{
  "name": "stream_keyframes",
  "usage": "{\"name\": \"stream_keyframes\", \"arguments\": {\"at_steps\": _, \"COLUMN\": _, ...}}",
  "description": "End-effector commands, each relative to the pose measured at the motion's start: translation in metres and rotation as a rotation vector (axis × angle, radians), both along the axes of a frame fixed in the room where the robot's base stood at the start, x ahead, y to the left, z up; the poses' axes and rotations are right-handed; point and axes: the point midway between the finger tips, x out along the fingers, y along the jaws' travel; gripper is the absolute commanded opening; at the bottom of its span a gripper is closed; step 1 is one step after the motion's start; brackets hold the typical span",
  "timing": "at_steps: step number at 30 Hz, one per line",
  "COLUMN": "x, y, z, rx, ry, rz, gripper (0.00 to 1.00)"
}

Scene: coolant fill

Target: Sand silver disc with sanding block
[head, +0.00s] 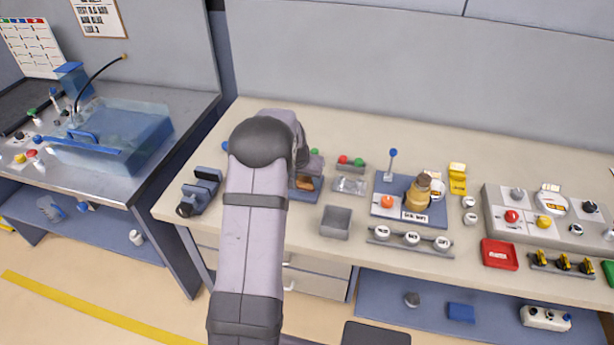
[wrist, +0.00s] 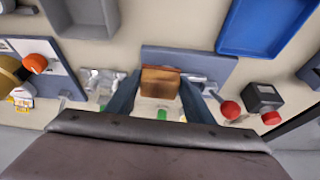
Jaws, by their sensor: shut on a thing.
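In the wrist view my gripper (wrist: 161,92) has its two dark fingers on either side of a brown sanding block (wrist: 160,75) and is shut on it. The block is over a blue-grey plate (wrist: 215,64); I cannot tell whether it touches what is beneath. In the head view the brown block (head: 310,184) shows just right of my arm, over the same plate (head: 305,197). My arm hides most of the gripper there. I cannot make out the silver disc in either view; the block or the fingers may cover it.
A clear, shiny packet-like item (head: 350,185) lies right of the plate, with a grey bin (head: 335,222) in front. A blue board with an orange knob (head: 387,202) stands further right. In the wrist view a blue tray (wrist: 290,42) and a dark box (wrist: 264,96) are at the right.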

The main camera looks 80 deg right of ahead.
Motion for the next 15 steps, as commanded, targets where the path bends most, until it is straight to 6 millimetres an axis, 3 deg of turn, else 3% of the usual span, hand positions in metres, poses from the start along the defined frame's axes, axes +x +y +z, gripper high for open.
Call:
{"name": "stream_keyframes", "arguments": {"at_steps": 5, "x": 0.000, "y": 0.010, "z": 0.006, "rx": 0.002, "ry": 0.000, "rz": 0.000, "gripper": 0.23}}
{"name": "stream_keyframes", "arguments": {"at_steps": 7, "x": 0.000, "y": 0.009, "z": 0.028, "rx": -0.003, "ry": -0.001, "rz": -0.001, "gripper": 0.23}}
{"name": "stream_keyframes", "arguments": {"at_steps": 15, "x": 0.000, "y": 0.009, "z": 0.050, "rx": -0.001, "ry": -0.001, "rz": 0.000, "gripper": 0.23}}
